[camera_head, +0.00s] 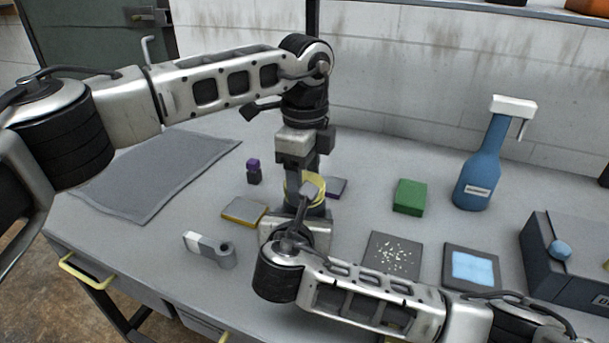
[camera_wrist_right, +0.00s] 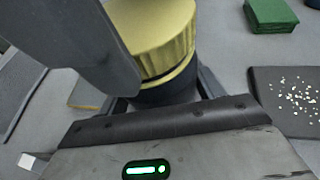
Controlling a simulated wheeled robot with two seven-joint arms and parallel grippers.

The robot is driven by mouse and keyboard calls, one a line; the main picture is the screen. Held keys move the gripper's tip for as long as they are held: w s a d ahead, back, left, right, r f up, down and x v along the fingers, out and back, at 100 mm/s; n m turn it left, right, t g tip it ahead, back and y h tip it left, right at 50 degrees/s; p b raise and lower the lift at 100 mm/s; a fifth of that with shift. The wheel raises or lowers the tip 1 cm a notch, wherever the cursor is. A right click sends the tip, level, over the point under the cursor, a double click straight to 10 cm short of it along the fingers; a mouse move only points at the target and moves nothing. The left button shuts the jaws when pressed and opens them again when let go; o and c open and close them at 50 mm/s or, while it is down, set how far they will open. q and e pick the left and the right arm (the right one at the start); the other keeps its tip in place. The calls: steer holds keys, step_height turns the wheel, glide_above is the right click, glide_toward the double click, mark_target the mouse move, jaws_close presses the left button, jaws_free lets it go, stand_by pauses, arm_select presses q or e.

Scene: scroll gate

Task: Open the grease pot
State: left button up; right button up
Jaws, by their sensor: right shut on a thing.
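The grease pot has a yellow lid (camera_head: 291,188) and a dark body (camera_wrist_right: 168,92). It stands upright near the middle of the bench, partly hidden by both grippers. In the right wrist view the lid (camera_wrist_right: 165,38) sits on the body. My right gripper (camera_head: 308,206) reaches in from the front and is shut on the pot's dark body. My left gripper (camera_head: 304,170) points down from above at the lid. A grey part of it covers the lid's left side in the wrist view. Whether its fingers touch the lid is hidden.
A green block (camera_head: 409,197), a speckled plate (camera_head: 393,255), a blue-padded tray (camera_head: 472,267) and a blue spray bottle (camera_head: 483,170) stand right.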

arm_select(q)
steer(key=shift+r, duration=0.1)
stand_by(0.3)
steer(key=shift+r, duration=1)
steer(key=shift+r, duration=2)
arm_select(e)
steer(key=o, duration=2)
steer(key=shift+c, duration=0.2)
